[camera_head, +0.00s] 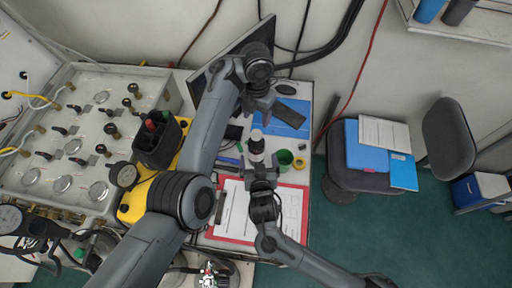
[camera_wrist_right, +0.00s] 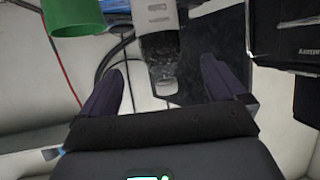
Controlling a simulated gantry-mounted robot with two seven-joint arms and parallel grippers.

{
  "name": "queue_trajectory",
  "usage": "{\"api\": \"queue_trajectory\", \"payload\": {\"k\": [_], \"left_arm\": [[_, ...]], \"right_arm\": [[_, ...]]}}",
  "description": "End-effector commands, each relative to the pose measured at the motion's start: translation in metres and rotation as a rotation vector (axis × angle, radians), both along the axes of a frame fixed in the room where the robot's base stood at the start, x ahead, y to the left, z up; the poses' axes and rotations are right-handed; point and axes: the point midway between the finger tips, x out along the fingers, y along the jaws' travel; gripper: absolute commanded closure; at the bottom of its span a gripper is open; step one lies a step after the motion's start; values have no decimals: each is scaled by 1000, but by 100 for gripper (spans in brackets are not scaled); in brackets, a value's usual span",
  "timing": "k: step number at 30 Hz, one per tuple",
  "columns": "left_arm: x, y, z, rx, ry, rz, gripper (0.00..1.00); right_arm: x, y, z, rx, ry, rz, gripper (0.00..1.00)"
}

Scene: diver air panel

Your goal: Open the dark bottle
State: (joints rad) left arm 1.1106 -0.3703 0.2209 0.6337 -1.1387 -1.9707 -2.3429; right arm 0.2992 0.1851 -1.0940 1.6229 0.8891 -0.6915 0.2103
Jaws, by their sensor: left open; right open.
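The dark bottle (camera_head: 256,148) stands upright on the table, with a pale cap and a white label. In the right wrist view the bottle (camera_wrist_right: 160,52) appears upside down, label at the top and pale cap (camera_wrist_right: 166,86) lower, in line with the gap between my fingers. My right gripper (camera_head: 262,168) is open just on the near side of the bottle; its two fingers (camera_wrist_right: 165,88) show apart in the wrist view, and I cannot tell whether they touch the bottle. My left gripper (camera_head: 262,112) is open and empty, beyond the bottle on its far side.
A green cup (camera_head: 284,158) and a yellow tape roll (camera_head: 299,163) stand right of the bottle. A red-edged clipboard (camera_head: 236,222) lies at the near side. A monitor (camera_head: 228,62) and a blue folder (camera_head: 294,124) are at the back. The gauge panel (camera_head: 85,130) fills the left.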

Motion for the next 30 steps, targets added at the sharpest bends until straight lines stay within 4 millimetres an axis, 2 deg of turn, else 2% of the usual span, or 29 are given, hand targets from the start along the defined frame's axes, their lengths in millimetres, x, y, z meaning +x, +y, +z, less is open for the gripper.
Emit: {"api": "queue_trajectory", "payload": {"k": [15, 22, 30], "left_arm": [[0, 0, 0, 0, 0, 4, 42], [0, 0, 0, 0, 0, 4, 42], [0, 0, 0, -1, 1, 4, 42]], "right_arm": [[69, 5, -28, 0, 1, 0, 3], [83, 7, -34, 1, 2, 2, 3], [86, 7, -36, 2, 2, 1, 3]]}}
